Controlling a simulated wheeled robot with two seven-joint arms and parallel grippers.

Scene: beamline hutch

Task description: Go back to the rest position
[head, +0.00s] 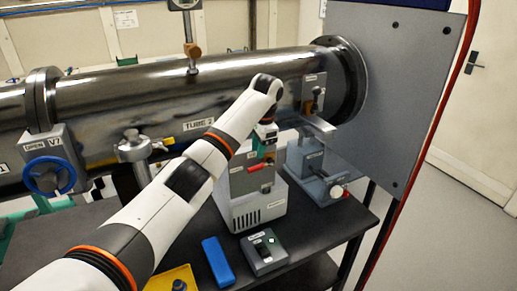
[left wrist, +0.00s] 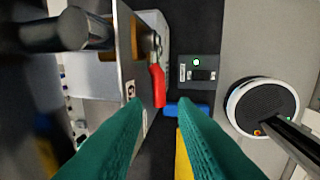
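My left arm reaches in from the lower left of the head view over the black bench. My left gripper (head: 264,150) hangs pointing down in front of the beam tube, over a light grey box (head: 262,210). In the left wrist view the two teal fingers of my left gripper (left wrist: 157,115) stand apart with nothing between them. A red lever handle (left wrist: 158,86) lies ahead of the fingertips; it also shows just below the gripper in the head view (head: 259,167). I cannot tell whether the fingers touch anything. My right gripper is not in view.
The steel tube (head: 240,78) runs behind, ending at a grey upright panel (head: 395,90). A blue handwheel (head: 48,176) is at left. A blue block (head: 217,262), a grey control box (head: 264,252) and a yellow tray (head: 172,281) lie on the bench. Open floor is at right.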

